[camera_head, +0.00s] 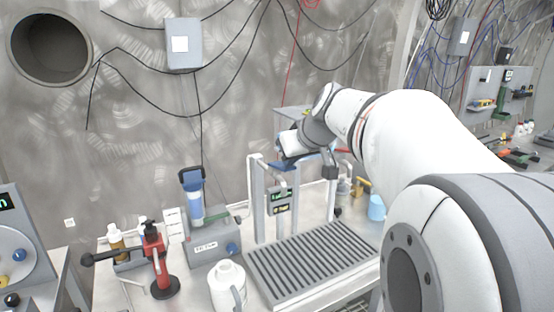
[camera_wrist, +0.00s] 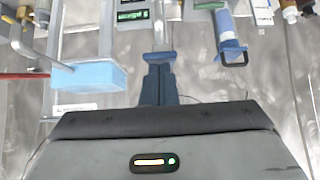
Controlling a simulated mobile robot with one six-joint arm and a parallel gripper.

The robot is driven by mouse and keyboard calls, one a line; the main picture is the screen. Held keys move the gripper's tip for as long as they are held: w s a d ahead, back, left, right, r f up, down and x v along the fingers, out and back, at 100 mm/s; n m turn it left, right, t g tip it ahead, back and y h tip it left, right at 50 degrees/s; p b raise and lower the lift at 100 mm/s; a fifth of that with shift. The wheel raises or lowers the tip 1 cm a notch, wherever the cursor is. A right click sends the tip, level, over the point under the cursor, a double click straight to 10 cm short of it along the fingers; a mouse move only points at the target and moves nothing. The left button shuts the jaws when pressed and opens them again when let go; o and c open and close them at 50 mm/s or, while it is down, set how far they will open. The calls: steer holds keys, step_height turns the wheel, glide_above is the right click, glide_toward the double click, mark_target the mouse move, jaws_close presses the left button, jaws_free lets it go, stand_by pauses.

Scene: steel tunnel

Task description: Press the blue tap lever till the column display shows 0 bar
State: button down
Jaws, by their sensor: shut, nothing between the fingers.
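The blue tap lever shows as a light-blue block (camera_wrist: 90,75) on a grey rod in the wrist view. In the head view the blue lever (camera_head: 314,161) is partly hidden by my gripper, above the tap frame. The column display (camera_head: 279,208) has small lit digits too small to read; it also shows in the wrist view (camera_wrist: 132,16). My gripper (camera_wrist: 158,60) is shut and empty, its dark-blue fingers together. In the wrist view the fingers are to the right of the lever block with a visible gap. Contact cannot be seen in the head view.
A red lever (camera_wrist: 20,76) lies left of the blue block in the wrist view. A slatted drip tray (camera_head: 315,262) is below the tap frame. A blue-topped cylinder (camera_head: 193,200), a white jug (camera_head: 226,286) and a red stand (camera_head: 158,262) are to the left.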

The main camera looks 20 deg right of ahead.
steer(key=shift+r+p, duration=0.35)
steer(key=shift+r, duration=0.15)
steer(key=r+p, duration=0.2)
steer(key=r, duration=0.2)
steer(key=shift+w, duration=0.2)
steer(key=w+a+r+v, duration=0.1)
steer(key=v, duration=0.7)
steer(key=shift+s+d+r, duration=0.2)
steer(key=shift+d+r, duration=0.1)
steer(key=shift+d, duration=0.1)
stand_by(0.7)
steer(key=s+a+f+m+g+h, duration=0.1)
steer(key=s+a+f+g, duration=0.2)
steer(key=s+f, duration=0.7)
steer(key=s+a+f+m+g, duration=0.1)
steer(key=s+a+f+g, duration=0.2)
steer(key=s+f, duration=0.7)
step_height(320, 180, down, 9)
steer(key=a, duration=0.2)
steer(key=shift+s+a+h+p, duration=0.25)
steer(key=shift+a+h+p, duration=0.1)
steer(key=shift+h+p, duration=0.05)
